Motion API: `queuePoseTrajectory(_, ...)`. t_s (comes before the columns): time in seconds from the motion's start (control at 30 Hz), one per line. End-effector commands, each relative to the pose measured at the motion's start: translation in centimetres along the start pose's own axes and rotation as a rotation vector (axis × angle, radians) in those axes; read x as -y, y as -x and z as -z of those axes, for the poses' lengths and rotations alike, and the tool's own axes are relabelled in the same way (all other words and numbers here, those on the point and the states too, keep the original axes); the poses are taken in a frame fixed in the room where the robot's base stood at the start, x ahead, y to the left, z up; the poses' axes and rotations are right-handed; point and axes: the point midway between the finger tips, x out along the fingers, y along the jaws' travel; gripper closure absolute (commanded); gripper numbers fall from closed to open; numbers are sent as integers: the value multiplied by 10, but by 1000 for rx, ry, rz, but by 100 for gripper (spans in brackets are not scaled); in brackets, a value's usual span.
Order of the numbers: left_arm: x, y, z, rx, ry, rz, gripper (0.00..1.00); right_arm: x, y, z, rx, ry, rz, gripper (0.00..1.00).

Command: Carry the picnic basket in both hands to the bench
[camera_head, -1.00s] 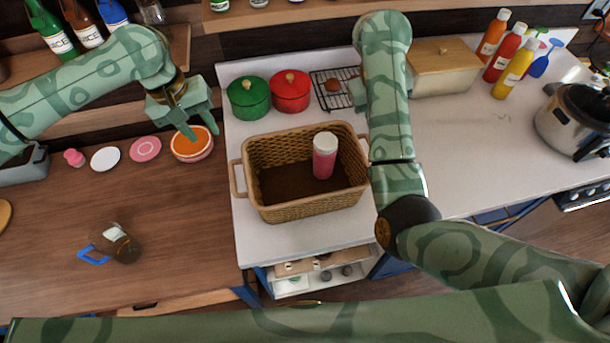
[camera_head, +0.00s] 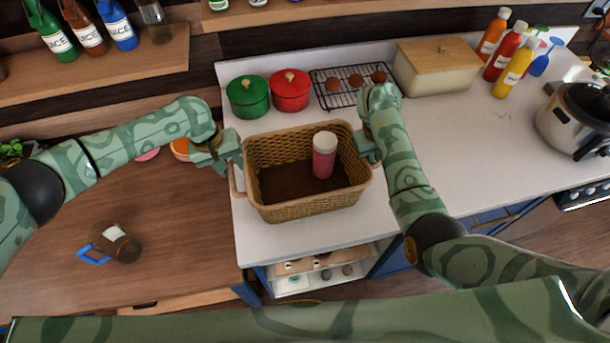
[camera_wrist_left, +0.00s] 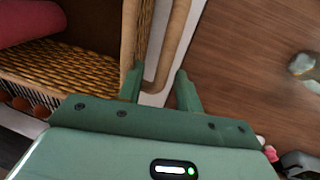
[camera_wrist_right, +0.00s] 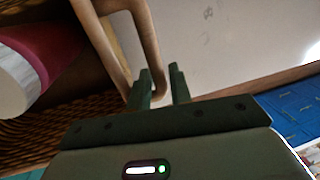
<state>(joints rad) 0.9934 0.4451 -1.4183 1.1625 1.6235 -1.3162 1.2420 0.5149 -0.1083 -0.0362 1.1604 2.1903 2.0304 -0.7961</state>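The woven picnic basket (camera_head: 305,210) stands upright on the white worktop, with a pink bottle with a white cap (camera_head: 324,156) inside. My left gripper (camera_head: 232,160) is at the basket's left handle. In the left wrist view its open fingers (camera_wrist_left: 160,88) stand either side of the handle (camera_wrist_left: 172,45), with a gap showing. My right gripper (camera_head: 368,145) is at the right handle. In the right wrist view its fingers (camera_wrist_right: 161,85) are closer together with the handle (camera_wrist_right: 147,40) between them; I cannot tell whether they grip it. No surface is clearly identifiable as the bench.
Green (camera_head: 248,97) and red (camera_head: 290,91) pots and a rack of brown round items (camera_head: 333,84) stand behind the basket. A bread box (camera_head: 437,68) stands behind right.

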Motion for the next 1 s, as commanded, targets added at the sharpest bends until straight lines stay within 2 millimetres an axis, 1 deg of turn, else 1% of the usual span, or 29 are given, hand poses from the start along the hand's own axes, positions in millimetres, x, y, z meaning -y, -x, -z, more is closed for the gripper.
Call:
queuePoseTrajectory(0.13, 0, -6, 0, -1, 0, 0, 65, 0, -6, 0, 0, -1, 0, 79)
queuePoseTrajectory(0.4, 0, -7, 0, -1, -1, 0, 65, 0, -7, 0, 1, -1, 0, 79)
queuePoseTrajectory(0.47, 0, -7, 0, -1, 0, 0, 82, 0, -7, 0, 1, -1, 0, 96)
queuePoseTrajectory(0.5, 0, -6, 0, -1, 0, 0, 93, 0, -7, 0, 1, -1, 0, 100)
queuePoseTrajectory(0.53, 0, -6, 0, -1, 0, 0, 100, 0, -7, 0, 1, -1, 0, 100)
queuePoseTrajectory(0.83, 0, -5, 1, -2, 0, -1, 100, 1, -5, 0, 2, -1, 1, 100)
queuePoseTrajectory(1.0, -2, 5, 1, -3, 0, -1, 100, 3, 5, -1, 3, -1, 1, 100)
